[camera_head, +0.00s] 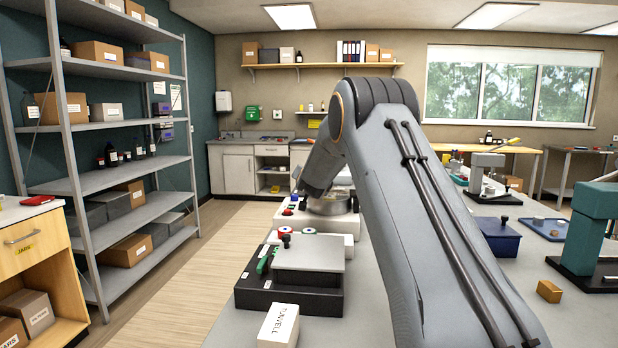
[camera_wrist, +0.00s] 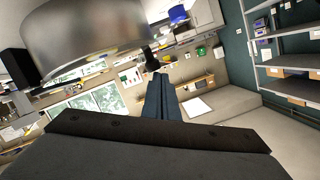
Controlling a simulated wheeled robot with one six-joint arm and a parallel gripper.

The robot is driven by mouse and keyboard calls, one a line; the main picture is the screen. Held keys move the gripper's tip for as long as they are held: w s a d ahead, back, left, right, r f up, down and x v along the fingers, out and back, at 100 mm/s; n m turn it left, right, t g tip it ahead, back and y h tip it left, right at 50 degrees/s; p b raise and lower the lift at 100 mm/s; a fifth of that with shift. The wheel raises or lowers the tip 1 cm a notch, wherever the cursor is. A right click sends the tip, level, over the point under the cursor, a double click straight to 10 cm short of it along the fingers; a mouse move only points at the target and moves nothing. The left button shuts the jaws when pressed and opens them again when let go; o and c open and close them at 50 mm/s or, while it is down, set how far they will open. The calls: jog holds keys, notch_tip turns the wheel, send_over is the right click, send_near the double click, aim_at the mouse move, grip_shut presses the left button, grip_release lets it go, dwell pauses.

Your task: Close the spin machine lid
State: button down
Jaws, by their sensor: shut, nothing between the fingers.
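The spin machine (camera_head: 345,222) is a white unit with a round metal bowl (camera_head: 330,205) and red and green controls, on the bench beyond my arm's bend. My arm covers part of it, and I cannot make out how its lid stands. In the wrist view a large curved metal drum (camera_wrist: 85,40) fills the upper left, close to the camera. My gripper (camera_wrist: 157,76) shows there as two dark fingers, shut and empty, just right of the drum. A small black knob-like part (camera_wrist: 150,57) is by the fingertips; contact is unclear. The head view hides my gripper.
Nearer on the bench are a black box with a grey top (camera_head: 308,258) and a white labelled block (camera_head: 279,326). Right of my arm are a dark blue box (camera_head: 497,238), a small tan block (camera_head: 549,291) and a teal press (camera_head: 590,232). A floor aisle lies left.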

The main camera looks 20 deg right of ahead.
jog(key=shift+a+f, duration=0.2)
jog(key=shift+f, duration=0.3)
jog(key=shift+r, duration=0.15)
notch_tip(320, 180, up, 5)
jog(key=p, duration=0.3)
jog(key=shift+d+f, duration=0.1)
jog(key=shift+f, duration=0.1)
jog(key=a+b+v, duration=0.1)
jog(key=b+v, duration=0.1)
jog(key=v, duration=0.8)
jog(key=shift+w+r, duration=0.2)
jog(key=shift+w, duration=0.05)
